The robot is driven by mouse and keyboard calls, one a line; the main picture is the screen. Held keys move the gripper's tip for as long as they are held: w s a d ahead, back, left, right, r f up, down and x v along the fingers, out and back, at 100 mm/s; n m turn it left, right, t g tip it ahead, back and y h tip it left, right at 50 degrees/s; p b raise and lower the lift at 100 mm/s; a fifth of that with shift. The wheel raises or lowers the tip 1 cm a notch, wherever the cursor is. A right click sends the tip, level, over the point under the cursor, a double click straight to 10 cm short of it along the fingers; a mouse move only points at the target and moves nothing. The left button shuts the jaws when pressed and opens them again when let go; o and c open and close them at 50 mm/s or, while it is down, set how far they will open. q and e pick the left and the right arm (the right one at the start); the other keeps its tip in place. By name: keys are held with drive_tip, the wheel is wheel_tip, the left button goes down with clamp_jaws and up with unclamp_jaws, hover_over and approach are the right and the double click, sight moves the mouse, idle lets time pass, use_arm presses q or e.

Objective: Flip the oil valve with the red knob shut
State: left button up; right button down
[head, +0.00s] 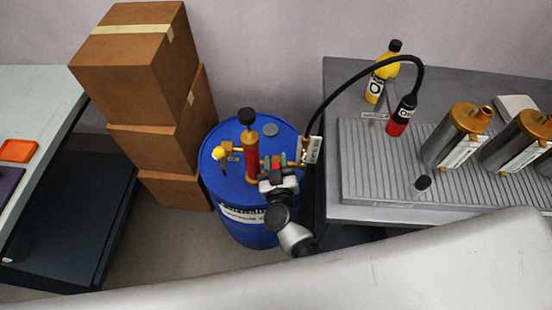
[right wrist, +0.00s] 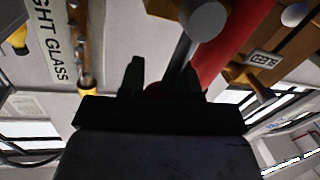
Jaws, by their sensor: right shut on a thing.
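The red pump column (head: 251,160) stands on the blue drum (head: 225,200), with brass valve fittings on both sides. My right gripper (head: 272,178) is at the fittings on the column's right side, close to the column. In the right wrist view, a grey valve lever (right wrist: 180,62) runs from a round grey pivot (right wrist: 205,15) down between the fingers of my right gripper (right wrist: 162,80). A bit of red knob (right wrist: 152,88) shows between the fingers, which are shut on it. The gripper hides most of the knob. My left gripper is not in view.
A yellow knob (head: 218,153) sits on the column's left fitting. Stacked cardboard boxes (head: 165,150) stand close at the left.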

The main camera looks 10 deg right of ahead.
drive_tip(key=c, duration=0.8)
unclamp_jaws()
drive_tip(key=shift+a, duration=0.1)
drive_tip(key=s, duration=0.7)
drive_tip(key=s+a, duration=0.1)
drive_tip(key=s, duration=0.2)
drive_tip(key=shift+s+r, duration=0.1)
drive_tip(key=shift+s, duration=0.3)
drive_tip(key=shift+d, duration=0.1)
